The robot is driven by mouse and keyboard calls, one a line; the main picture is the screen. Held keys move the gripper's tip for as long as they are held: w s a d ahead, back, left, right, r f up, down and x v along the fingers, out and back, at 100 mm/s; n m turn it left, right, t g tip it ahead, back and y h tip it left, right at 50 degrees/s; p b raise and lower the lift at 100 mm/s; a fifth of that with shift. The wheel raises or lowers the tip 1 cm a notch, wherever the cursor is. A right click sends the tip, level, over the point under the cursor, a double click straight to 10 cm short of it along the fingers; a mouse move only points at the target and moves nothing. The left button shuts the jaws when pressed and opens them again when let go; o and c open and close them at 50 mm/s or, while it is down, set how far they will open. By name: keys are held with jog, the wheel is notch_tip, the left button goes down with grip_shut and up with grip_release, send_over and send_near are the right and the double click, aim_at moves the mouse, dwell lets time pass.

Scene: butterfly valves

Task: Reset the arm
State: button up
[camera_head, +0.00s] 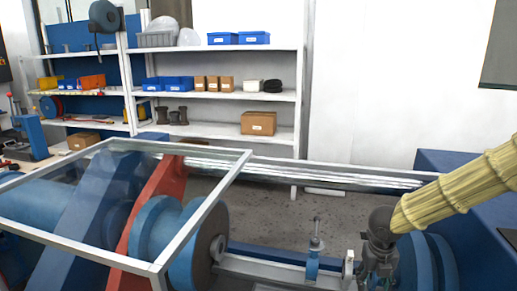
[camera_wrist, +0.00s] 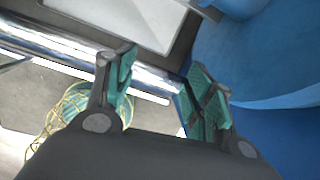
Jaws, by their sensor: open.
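My gripper (camera_head: 376,272) hangs at the lower right of the head view, at the end of my arm in its yellowish ribbed sleeve. It points down beside blue round flanges (camera_head: 428,262). In the wrist view my gripper (camera_wrist: 160,82) shows two dark fingers with green pads spread apart, with nothing between them. Behind the fingers are a shiny metal rail (camera_wrist: 62,40) and a blue curved surface (camera_wrist: 265,55). The fingertips are small in the head view, and I cannot tell how close they are to the flanges.
A blue and red machine (camera_head: 150,210) under a framed clear cover fills the lower left. A small blue fitting (camera_head: 313,262) stands left of my gripper. White shelves (camera_head: 215,96) with blue bins and boxes stand behind. A yellow-netted round object (camera_wrist: 75,118) lies below in the wrist view.

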jog(key=s+f+n+t+h, duration=0.1)
jog(key=s+f+n, duration=0.5)
jog(key=f+n, duration=0.4)
jog(key=s+f+n+h, duration=0.2)
jog(key=s+f+n, duration=0.4)
jog(key=f+n, duration=0.35)
jog(key=s+a+f+n+y, duration=0.1)
jog(key=s+a+f+n, duration=0.2)
jog(key=s+n, duration=0.2)
jog(key=s+a+f+n+g+y, duration=0.1)
jog(key=s+a+f+n, duration=0.2)
jog(key=s+n, duration=0.3)
jog(key=s+a+f+n+g+y, duration=0.1)
jog(key=s+a+f+n, duration=0.3)
jog(key=s, duration=0.7)
jog(key=shift+f+n+y, duration=0.5)
jog(key=shift+f+n, duration=0.1)
jog(key=shift+n, duration=0.55)
